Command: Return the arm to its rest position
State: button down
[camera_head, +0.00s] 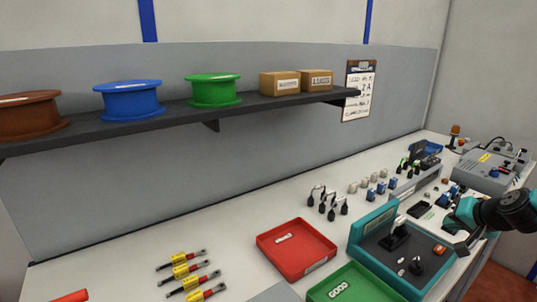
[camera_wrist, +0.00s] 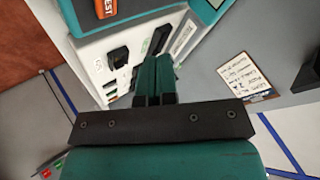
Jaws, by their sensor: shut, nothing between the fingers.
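My gripper (camera_wrist: 153,76) shows in the wrist view with its two teal fingers together and nothing between them. It is over or in front of a white panel (camera_wrist: 120,60) with small dark parts; the distance is unclear. In the head view, my arm (camera_head: 505,211) reaches in from the right edge, above the right end of the bench and beside the teal fixture (camera_head: 375,240). The arm seems clear of the fixture, though contact cannot be told.
A red tray (camera_head: 296,262) and a green tray (camera_head: 368,275) sit on the bench (camera_head: 120,265). Yellow-and-red tagged cables lie at left. Grey equipment (camera_head: 490,170) stands behind my arm. A shelf (camera_head: 215,112) holds spools and boxes. The bench's left middle is bare.

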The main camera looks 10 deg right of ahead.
jog(key=w+a+r+n+g+y, duration=0.15)
jog(key=a+r+n, duration=0.3)
jog(key=a, duration=0.75)
jog(key=s+a+r+n+g+y, duration=0.1)
jog(key=a+r+n+g+y, duration=0.3)
jog(key=a, duration=0.8)
jog(key=s+a+r+n+g, duration=0.2)
jog(key=s+a+r+n, duration=0.1)
jog(key=s+a, duration=0.6)
jog(key=s+a+r+n+g+h, duration=0.1)
jog(key=s+a+r+n, duration=0.3)
jog(key=s+a, duration=0.5)
jog(key=s, duration=0.2)
jog(key=shift+s+n+g, duration=0.35)
jog(key=shift+s, duration=0.05)
